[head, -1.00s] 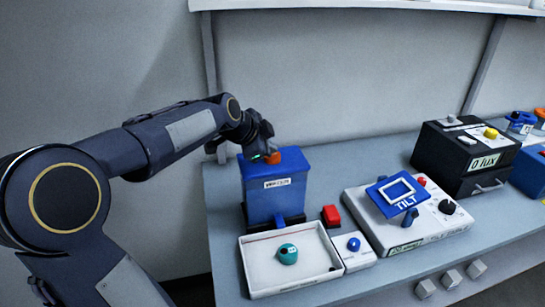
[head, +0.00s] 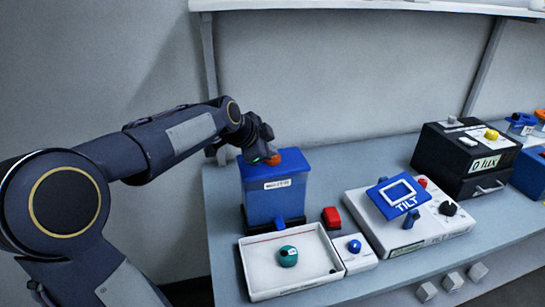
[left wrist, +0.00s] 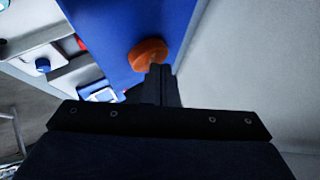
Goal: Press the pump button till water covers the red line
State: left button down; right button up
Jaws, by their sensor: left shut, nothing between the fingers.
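A blue box-shaped tank (head: 277,197) stands at the table's left end. An orange round button (head: 292,158) sits on its top; it also shows in the left wrist view (left wrist: 148,53). My left gripper (head: 272,158) is shut and empty, its fingertips at the button. They overlap the button's near edge in the left wrist view (left wrist: 161,70); I cannot tell how far it is pressed. I cannot make out a water level. My right gripper is not in view.
To the right are a small white box with a blue knob (head: 354,246), a red block (head: 331,217), a white unit with a blue TILT plate (head: 398,197) and a black lux box (head: 462,155). A wall shelf (head: 350,6) runs above. Grey cubes show at the front edge.

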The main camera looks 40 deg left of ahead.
pick_arm(q)
jog(key=shift+f+b, duration=0.4)
jog(key=shift+r, duration=0.1)
dwell(0.5)
jog(key=shift+r+p, duration=0.75)
jog(key=shift+r, duration=0.3)
jog(key=shift+r+p, duration=1.7)
jog(key=shift+r, duration=0.85)
